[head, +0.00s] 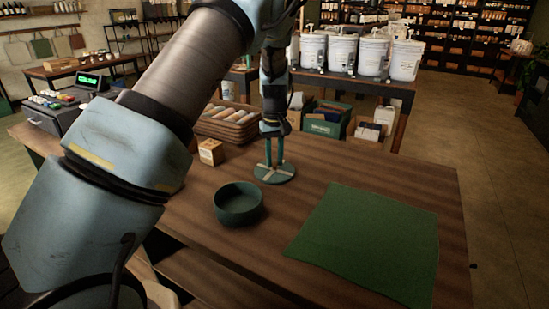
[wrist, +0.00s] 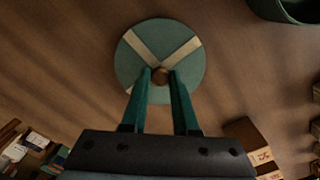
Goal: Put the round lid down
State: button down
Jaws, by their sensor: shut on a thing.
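The round lid (head: 274,175) is a flat green disc with a pale cross on top and a small brown knob at its centre. It also shows in the wrist view (wrist: 135,72). My gripper (head: 274,162) points straight down above it. Its two green fingers close around the knob (wrist: 162,75), and the lid looks level. The lid is at or very near the wooden table top (head: 165,215); I cannot tell whether it touches. The open green round bowl (head: 238,208) stands in front and to the left, apart from the lid, with its top uncovered.
A green cloth (head: 370,240) lies flat on the right of the table. A small box (head: 210,151) and stacked brown trays (head: 226,126) stand behind the bowl. A cash register (head: 75,105) is at the left. White pump buckets (head: 342,54) stand on a table behind.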

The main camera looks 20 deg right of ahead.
aim_at(274, 161)
jog(key=shift+f, duration=0.2)
jog(key=c, duration=0.7)
grip_release()
jog(key=shift+r, duration=0.1)
notch_tip(274, 161, up, 12)
jog(key=b, duration=0.3)
jog(key=s+a+f, duration=0.1)
jog(key=a+f, duration=0.1)
jog(key=a, duration=1.7)
jog(key=shift+t, duration=0.8)
jog(key=s+a+f, duration=0.1)
jog(key=s+a, duration=0.3)
jog(key=a, duration=0.1)
jog(key=s+a+f, duration=0.1)
jog(key=s+a, duration=0.4)
jog(key=s+a+f, duration=0.1)
jog(key=s+a, duration=0.4)
jog(key=a, duration=0.1)
jog(key=shift+s+a+f, duration=0.1)
jog(key=shift+s, duration=0.05)
